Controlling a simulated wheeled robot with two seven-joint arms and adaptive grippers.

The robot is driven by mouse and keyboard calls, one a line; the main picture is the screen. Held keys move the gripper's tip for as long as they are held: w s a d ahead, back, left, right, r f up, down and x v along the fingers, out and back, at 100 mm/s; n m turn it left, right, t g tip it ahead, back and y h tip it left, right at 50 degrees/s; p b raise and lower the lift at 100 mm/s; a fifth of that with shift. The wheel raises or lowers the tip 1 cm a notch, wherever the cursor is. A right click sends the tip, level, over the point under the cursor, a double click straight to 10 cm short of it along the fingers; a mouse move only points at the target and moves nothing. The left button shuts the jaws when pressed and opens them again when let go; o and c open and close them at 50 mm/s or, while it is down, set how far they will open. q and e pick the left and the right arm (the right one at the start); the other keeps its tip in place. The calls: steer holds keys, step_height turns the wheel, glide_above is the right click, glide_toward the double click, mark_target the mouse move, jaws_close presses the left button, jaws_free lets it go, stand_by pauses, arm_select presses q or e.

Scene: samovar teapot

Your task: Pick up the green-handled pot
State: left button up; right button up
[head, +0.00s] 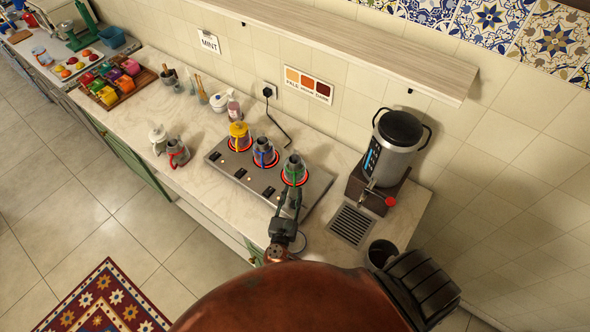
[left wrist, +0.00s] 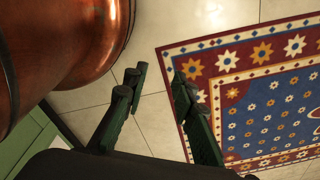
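The green-handled pot (head: 294,168) stands upright on the right burner of the hot plate, inside a glowing red ring. My right gripper (head: 291,197) is at the pot's near side, its fingers pointing toward the pot and reaching its lower front. The fingers overlap the place where the handle would show, so I cannot tell whether they are shut on it. My left gripper (left wrist: 157,80) shows in the left wrist view, with its fingers apart and empty over the floor. The left gripper does not show in the head view.
A blue-handled pot (head: 264,153) and a yellow-handled pot (head: 239,137) stand on the other burners of the hot plate (head: 225,170). A samovar (head: 395,145) stands to the right, near a drip grate (head: 351,224). A red-handled pot (head: 177,153) stands left. A rug (left wrist: 250,100) lies below.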

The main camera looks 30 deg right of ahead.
mark_target(294, 187)
steer(key=x, duration=0.2)
steer(key=shift+w+d+r, duration=0.1)
steer(key=shift+w+d, duration=0.1)
steer(key=shift+w, duration=0.15)
steer(key=shift+w+d+p, duration=0.2)
steer(key=shift+d+p, duration=0.1)
steer(key=shift+d, duration=0.1)
jaws_close()
arm_select(q)
steer(key=shift+w+r, duration=0.45)
steer(key=shift+w, duration=0.1)
